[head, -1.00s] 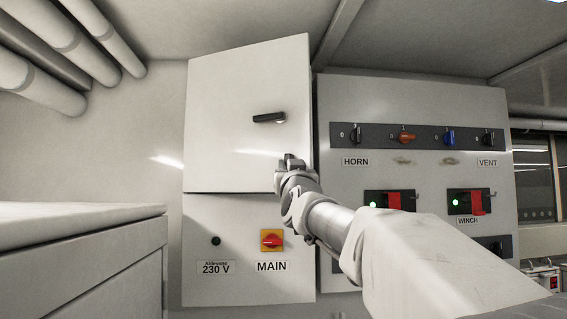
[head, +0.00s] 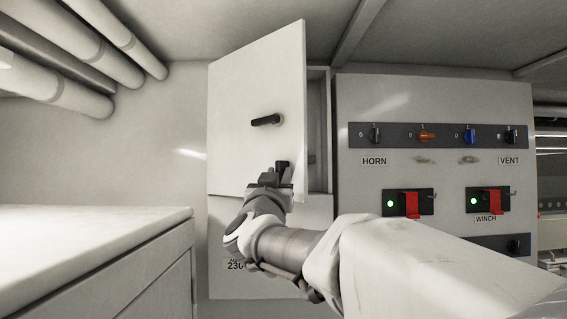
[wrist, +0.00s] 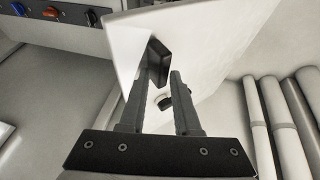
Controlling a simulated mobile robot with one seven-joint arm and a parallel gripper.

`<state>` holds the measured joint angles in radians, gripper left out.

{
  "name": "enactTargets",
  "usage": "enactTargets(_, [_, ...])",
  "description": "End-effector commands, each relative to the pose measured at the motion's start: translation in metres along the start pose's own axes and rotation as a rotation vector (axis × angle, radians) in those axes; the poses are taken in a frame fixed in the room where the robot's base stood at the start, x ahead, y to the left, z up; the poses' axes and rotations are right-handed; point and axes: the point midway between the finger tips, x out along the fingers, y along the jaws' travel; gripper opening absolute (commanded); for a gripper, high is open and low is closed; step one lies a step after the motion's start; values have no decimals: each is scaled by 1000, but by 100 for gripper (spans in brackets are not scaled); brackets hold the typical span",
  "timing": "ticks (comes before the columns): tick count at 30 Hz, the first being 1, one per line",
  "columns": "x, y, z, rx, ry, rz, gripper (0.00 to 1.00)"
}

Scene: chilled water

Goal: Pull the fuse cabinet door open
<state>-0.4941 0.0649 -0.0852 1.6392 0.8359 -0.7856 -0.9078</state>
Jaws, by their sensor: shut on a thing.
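The fuse cabinet door (head: 245,90) is a pale panel with a black handle (head: 265,120), standing partly open. Its right edge is away from the cabinet (head: 319,130), and a narrow strip of the inside shows there.
A switch panel (head: 435,110) with knobs and red switches stands close on the right. A pale counter (head: 90,225) is at lower left, with pipes (head: 110,50) above. My arm hides much of the lower cabinet. Free room shows between counter and door.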

Motion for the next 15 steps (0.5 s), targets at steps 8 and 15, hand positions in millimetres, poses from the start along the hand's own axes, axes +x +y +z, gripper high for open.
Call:
enactTargets(8, [-26,-49,-20,-34,5,52,0])
enactTargets(15, [-41,-70,-24,-30,6,51,0])
